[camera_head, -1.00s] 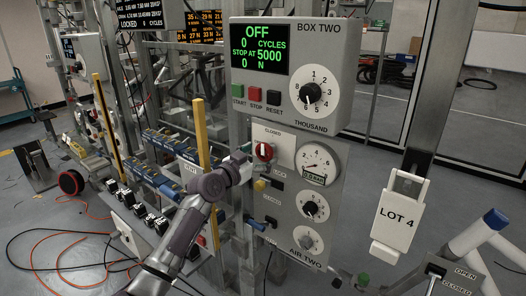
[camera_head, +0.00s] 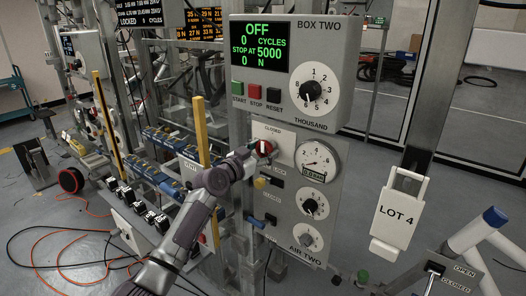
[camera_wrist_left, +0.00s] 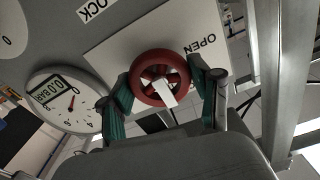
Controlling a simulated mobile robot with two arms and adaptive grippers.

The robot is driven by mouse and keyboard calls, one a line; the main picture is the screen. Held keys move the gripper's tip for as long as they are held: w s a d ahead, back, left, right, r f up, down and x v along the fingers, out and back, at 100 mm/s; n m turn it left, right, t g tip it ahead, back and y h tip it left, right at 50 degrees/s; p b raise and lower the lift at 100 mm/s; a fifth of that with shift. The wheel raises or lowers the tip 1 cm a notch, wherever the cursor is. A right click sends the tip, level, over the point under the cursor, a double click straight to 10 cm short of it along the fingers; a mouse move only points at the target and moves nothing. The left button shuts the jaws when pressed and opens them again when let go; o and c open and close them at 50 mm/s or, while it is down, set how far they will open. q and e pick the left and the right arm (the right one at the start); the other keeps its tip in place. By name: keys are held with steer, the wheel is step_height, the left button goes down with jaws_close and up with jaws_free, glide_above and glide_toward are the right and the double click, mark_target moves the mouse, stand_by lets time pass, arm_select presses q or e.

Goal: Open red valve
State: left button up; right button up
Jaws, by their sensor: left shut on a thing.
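My right gripper is not in view.
A pressure gauge (camera_head: 318,160) sits right of the valve; in the wrist view the gauge (camera_wrist_left: 62,101) reads 0.0 BAR. BOX TWO (camera_head: 345,55) is above. A LOT 4 holder (camera_head: 397,212) hangs at right.

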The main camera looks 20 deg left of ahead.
arm_select(q)
steer(key=n, duration=0.8)
steer(key=shift+n, duration=0.3)
steer(key=n+p, duration=0.1)
steer(key=n, duration=0.3)
steer(key=shift+p, duration=0.3)
steer(key=n+p, duration=0.1)
steer(key=n, duration=0.4)
steer(key=shift+p, duration=0.35)
steer(key=shift+n, duration=0.3)
steer(key=o, duration=1.1)
steer(key=shift+o, duration=0.2)
